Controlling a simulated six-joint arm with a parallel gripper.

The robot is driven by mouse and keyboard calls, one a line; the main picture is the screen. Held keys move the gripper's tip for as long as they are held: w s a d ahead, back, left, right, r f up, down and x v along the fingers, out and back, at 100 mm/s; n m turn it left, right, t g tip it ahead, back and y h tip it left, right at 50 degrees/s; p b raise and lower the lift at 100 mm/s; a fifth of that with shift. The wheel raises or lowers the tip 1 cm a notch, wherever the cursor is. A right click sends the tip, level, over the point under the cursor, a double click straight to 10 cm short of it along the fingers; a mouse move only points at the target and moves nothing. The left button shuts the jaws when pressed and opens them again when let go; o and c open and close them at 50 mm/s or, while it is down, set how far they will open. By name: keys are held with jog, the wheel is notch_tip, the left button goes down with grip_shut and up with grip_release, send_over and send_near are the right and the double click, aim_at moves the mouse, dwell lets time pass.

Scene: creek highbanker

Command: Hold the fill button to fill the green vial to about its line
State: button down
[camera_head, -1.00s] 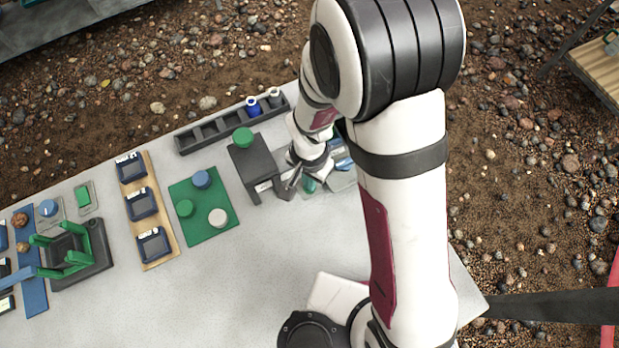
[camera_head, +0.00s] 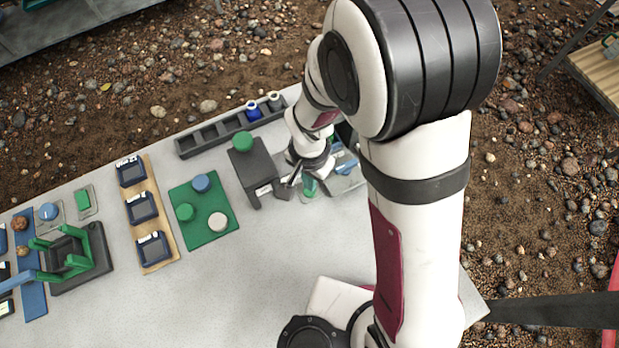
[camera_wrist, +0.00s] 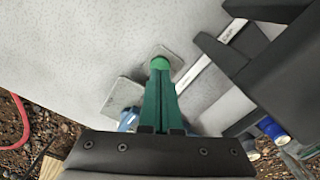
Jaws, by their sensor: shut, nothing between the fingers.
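My gripper (camera_wrist: 160,88) is shut and empty, its two green fingers together. In the wrist view its tips are at a round green button (camera_wrist: 160,62) on a small grey plate (camera_wrist: 174,56); I cannot tell whether they touch it. In the head view the button (camera_head: 309,187) shows just below my wrist.
A dark rack (camera_head: 208,134) with a blue vial (camera_head: 253,111) and a white vial (camera_head: 274,102) runs along the far edge. A green mat (camera_head: 205,235) with three round caps lies left of the dispenser. The near middle of the table is clear.

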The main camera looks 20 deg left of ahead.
notch_tip(320, 180, up, 7)
notch_tip(320, 180, down, 8)
jog(key=shift+f, duration=0.25)
jog(key=shift+f, duration=0.4)
dwell(2.1)
dwell(2.1)
jog(key=shift+r, duration=1.15)
jog(key=shift+r, duration=0.1)
